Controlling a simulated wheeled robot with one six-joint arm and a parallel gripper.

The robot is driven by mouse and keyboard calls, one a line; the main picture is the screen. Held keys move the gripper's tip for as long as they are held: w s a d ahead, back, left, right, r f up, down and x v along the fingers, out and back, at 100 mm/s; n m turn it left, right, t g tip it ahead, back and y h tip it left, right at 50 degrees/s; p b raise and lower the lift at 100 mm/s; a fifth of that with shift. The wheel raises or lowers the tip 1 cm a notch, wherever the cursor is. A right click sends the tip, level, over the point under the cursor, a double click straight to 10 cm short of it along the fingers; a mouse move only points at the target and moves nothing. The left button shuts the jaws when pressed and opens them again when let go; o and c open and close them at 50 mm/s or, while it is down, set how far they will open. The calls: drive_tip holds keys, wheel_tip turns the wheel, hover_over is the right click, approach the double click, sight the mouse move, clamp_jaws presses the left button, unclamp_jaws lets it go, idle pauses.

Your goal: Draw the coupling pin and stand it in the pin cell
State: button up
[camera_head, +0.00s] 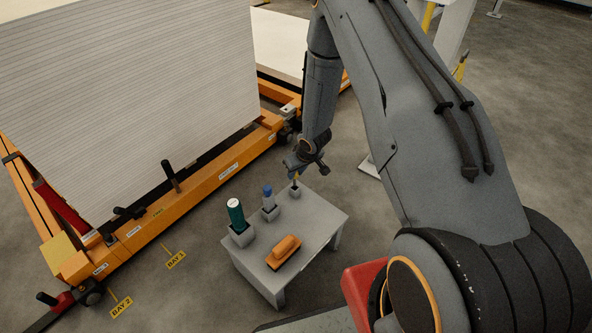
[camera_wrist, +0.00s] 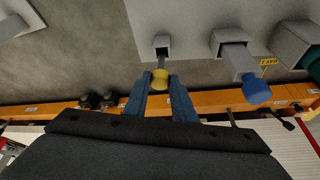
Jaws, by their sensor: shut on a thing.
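The coupling pin has a yellow knob (camera_wrist: 160,80) and a thin grey shank. My gripper (camera_head: 296,176) is over the table's back corner, with its two blue fingers (camera_wrist: 160,84) shut on the knob in the wrist view. The shank points at the small grey pin cell (camera_wrist: 162,41), and its lower end is at the cell's mouth. How deep it sits in the cell I cannot tell. In the head view the cell (camera_head: 295,193) stands on the grey table, right under the gripper, and the pin is small and partly covered by the fingers.
The grey table (camera_head: 325,214) also holds a blue-topped item (camera_head: 268,191) in a cell, a green cylinder (camera_head: 235,212) in a larger cell and an orange-topped block (camera_head: 285,247). An orange cart (camera_head: 205,190) with a tall white stack (camera_head: 130,90) stands behind.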

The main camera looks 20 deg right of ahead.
idle(0.4)
drive_tip(key=shift+f+b, duration=1.6)
drive_tip(key=shift+f, duration=1.15)
drive_tip(key=o, duration=1.1)
drive_tip(key=shift+r, duration=0.1)
drive_tip(key=shift+o, duration=0.2)
drive_tip(key=a+p+v, duration=0.1)
drive_tip(key=v, duration=0.6)
drive_tip(key=shift+d+r+p, duration=0.35)
drive_tip(key=shift+d+r, duration=0.05)
drive_tip(key=shift+d, duration=0.15)
drive_tip(key=shift+s, duration=0.15)
